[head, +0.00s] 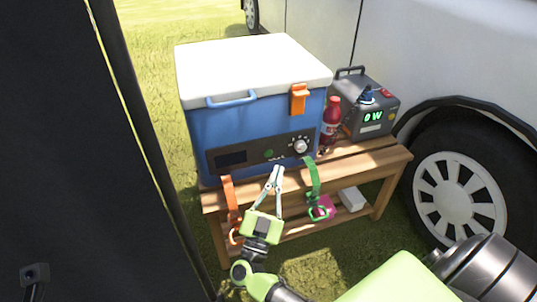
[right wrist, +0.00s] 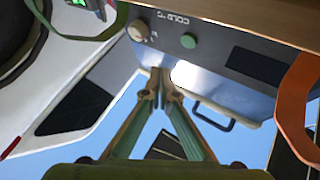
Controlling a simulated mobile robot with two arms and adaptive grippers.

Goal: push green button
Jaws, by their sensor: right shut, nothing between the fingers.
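The green button (head: 268,153) is a small round button on the dark front panel (head: 238,158) of a blue cooler with a white lid (head: 252,62). It also shows in the right wrist view (right wrist: 188,40), near a white knob (right wrist: 138,30). My right gripper (head: 277,170) is shut and empty, with its fingertips in front of the panel, just below the button in the head view. In the right wrist view the closed fingertips (right wrist: 160,74) appear apart from the button. I cannot tell the exact gap. My left gripper is not in view.
The cooler stands on a wooden bench (head: 385,158) with a red bottle (head: 331,122) and a grey power box (head: 371,105). Orange (head: 231,205) and green (head: 313,180) straps hang at the bench front. A white vehicle (head: 440,50) stands at right.

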